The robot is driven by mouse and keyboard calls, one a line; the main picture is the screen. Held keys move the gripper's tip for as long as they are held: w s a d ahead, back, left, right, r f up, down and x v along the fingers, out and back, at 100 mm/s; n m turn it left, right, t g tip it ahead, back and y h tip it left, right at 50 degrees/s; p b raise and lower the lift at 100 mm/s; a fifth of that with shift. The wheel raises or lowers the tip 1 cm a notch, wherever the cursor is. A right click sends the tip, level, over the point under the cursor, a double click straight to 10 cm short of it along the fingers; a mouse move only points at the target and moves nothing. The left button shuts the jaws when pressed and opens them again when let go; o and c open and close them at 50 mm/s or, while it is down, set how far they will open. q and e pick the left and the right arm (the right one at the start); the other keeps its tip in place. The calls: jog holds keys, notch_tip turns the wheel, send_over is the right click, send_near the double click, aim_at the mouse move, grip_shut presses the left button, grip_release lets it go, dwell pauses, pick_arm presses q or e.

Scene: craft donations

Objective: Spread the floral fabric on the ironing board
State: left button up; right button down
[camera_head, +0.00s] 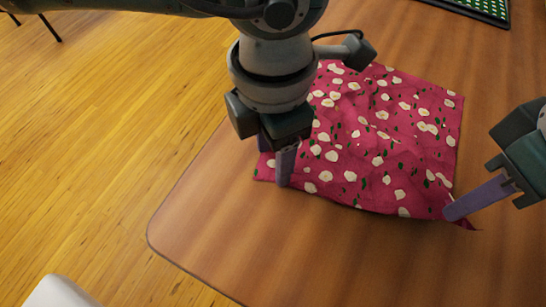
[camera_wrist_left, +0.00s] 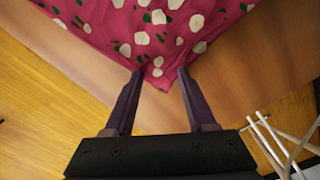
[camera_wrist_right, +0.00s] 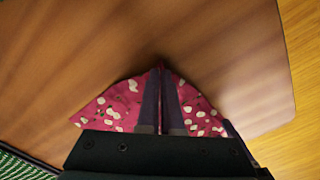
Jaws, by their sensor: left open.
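The floral fabric (camera_head: 385,140), magenta with white flowers and green leaves, lies slightly wrinkled on a brown wood-look surface (camera_head: 240,235) with a rounded corner. I cannot tell whether this surface is the ironing board. My left gripper (camera_head: 280,180) is open at the fabric's near-left corner. In the left wrist view, the corner of the fabric (camera_wrist_left: 165,40) lies between the parted fingertips (camera_wrist_left: 160,75). My right gripper (camera_head: 448,213) is at the near-right corner, with a tip of cloth poking past it. In the right wrist view its fingers (camera_wrist_right: 162,75) are together with fabric (camera_wrist_right: 120,105) between and beside them.
A green dotted item with a dark rim (camera_head: 485,8) lies at the top right. A white object (camera_head: 60,292) shows at the bottom left. Pale rods (camera_wrist_left: 280,145) stand low right in the left wrist view. The surface in front of the fabric is clear.

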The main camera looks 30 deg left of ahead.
pick_arm(q)
jog(key=shift+f, duration=0.1)
grip_shut()
dwell(0.7)
dwell(0.6)
jog(key=shift+r, duration=2.55)
